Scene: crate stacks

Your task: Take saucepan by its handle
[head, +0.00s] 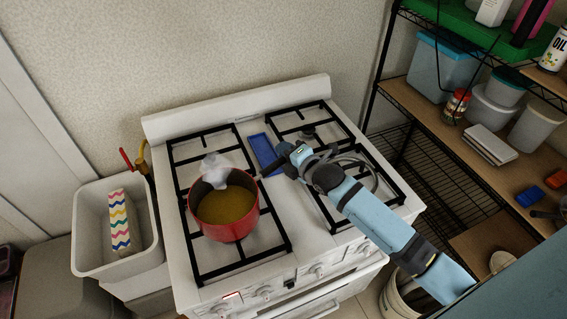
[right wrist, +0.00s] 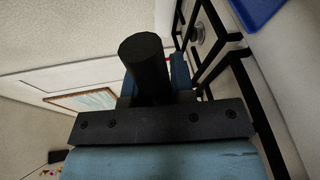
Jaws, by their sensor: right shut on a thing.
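The red saucepan (head: 232,234) stands upright on the left front burner of the white stove, with a yellowish-brown liquid in it. Pale steam rises over its back rim. Its dark handle points to the upper right. My right gripper (head: 272,170) reaches in from the right and is shut on the handle. In the right wrist view the black round end of the handle (right wrist: 146,62) sticks up between the fingers, which are mostly hidden. My left gripper is not in view.
The stove (head: 160,128) has black grates; a blue object (head: 263,150) lies between them, close to my gripper. A looped cable or ring lies on the right grate. A grey bin (head: 88,230) stands left. A loaded shelf rack (head: 400,88) stands right.

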